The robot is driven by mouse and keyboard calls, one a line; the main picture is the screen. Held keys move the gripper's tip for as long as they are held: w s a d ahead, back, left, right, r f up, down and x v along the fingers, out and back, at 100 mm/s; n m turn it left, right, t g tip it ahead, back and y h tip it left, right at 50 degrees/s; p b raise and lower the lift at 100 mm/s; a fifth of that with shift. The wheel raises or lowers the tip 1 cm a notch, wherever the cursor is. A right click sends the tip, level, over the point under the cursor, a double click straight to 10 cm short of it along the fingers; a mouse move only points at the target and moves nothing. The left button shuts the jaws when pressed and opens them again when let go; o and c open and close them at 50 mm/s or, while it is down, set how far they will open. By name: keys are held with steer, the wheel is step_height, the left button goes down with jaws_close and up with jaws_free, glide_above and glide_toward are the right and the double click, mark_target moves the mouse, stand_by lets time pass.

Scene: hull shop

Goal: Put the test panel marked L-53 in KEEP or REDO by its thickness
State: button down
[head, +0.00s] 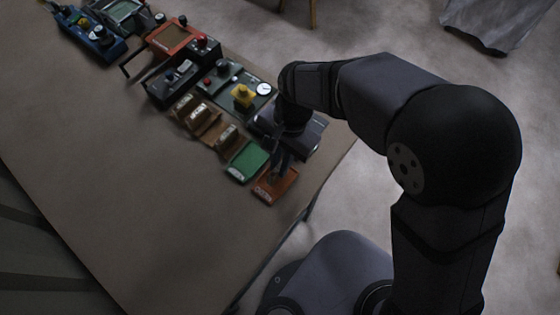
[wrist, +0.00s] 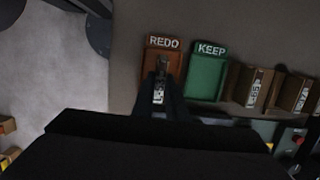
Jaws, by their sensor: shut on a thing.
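My gripper (head: 281,168) points down over the orange-red tray marked REDO (head: 264,194). In the wrist view its dark fingers (wrist: 161,88) are shut on a narrow panel (wrist: 158,96) with a white label. The label seems to begin with "L-5"; the rest is too small to read surely. The panel is over the REDO tray (wrist: 176,58); I cannot tell whether it touches the floor of it. The green KEEP tray (head: 246,162) is beside REDO and shows empty in the wrist view (wrist: 207,78).
Brown holders (head: 198,117) with labelled panels stand beyond KEEP; two show in the wrist view (wrist: 254,88). Past them are a grey unit with a yellow part (head: 242,95) and round dial (head: 264,89), and several other devices. The table's left side is clear.

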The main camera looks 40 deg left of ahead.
steer(key=shift+f, duration=0.55)
stand_by(0.4)
steer(key=c, duration=1.7)
jaws_free()
steer(key=shift+r, duration=0.1)
steer(key=shift+b+v, duration=0.7)
steer(key=shift+v, duration=2.95)
steer(key=shift+w+d, duration=0.15)
steer(key=w+d+f+t, duration=0.1)
steer(key=w+d, duration=0.4)
steer(key=d, duration=0.8)
steer(key=w+d+f+t, duration=0.1)
steer(key=w+d, duration=0.4)
steer(key=d, duration=0.8)
steer(key=s+d, duration=0.1)
steer(key=d, duration=0.2)
steer(key=s+d+f, duration=0.1)
steer(key=d, duration=0.2)
steer(key=s+d+f, duration=0.1)
steer(key=d, duration=0.1)
steer(key=shift+s+d+p, duration=0.35)
steer(key=shift+d+p, duration=0.05)
